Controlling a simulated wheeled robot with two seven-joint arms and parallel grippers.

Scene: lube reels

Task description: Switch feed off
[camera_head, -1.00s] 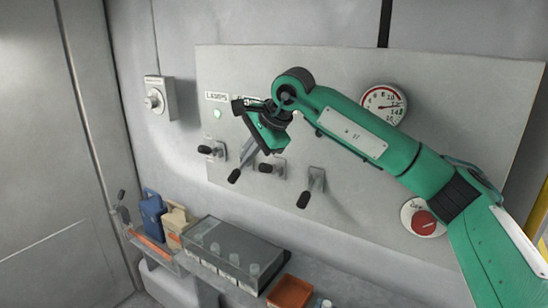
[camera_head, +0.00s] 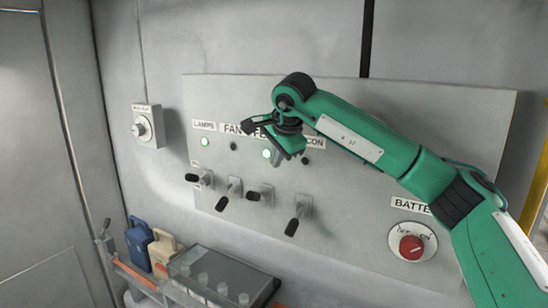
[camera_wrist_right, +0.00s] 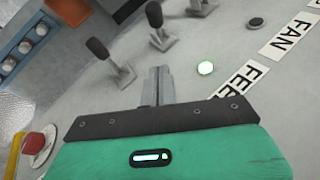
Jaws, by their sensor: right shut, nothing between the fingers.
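The grey panel (camera_head: 350,235) carries a row of levers and lamps. The FEED lamp (camera_head: 267,154) glows green, and its label is partly hidden behind my right gripper. The feed lever (camera_head: 260,194) below has its black handle jutting outward, not hanging like the fan lever (camera_head: 229,190). My right gripper (camera_head: 292,152) is shut and empty in front of the panel, above the levers. In the right wrist view its closed fingers (camera_wrist_right: 159,80) point between a lever (camera_wrist_right: 110,60) and the lit FEED lamp (camera_wrist_right: 205,68); no lever is gripped. My left gripper is not in view.
The lamps lever (camera_head: 198,178) is at left; the beacon lever (camera_head: 298,213) hangs at right. A red battery knob (camera_head: 411,247) is lower right. A wall switch box (camera_head: 145,126) is left of the panel. Bottles (camera_head: 140,242) and a grey case (camera_head: 215,277) stand below.

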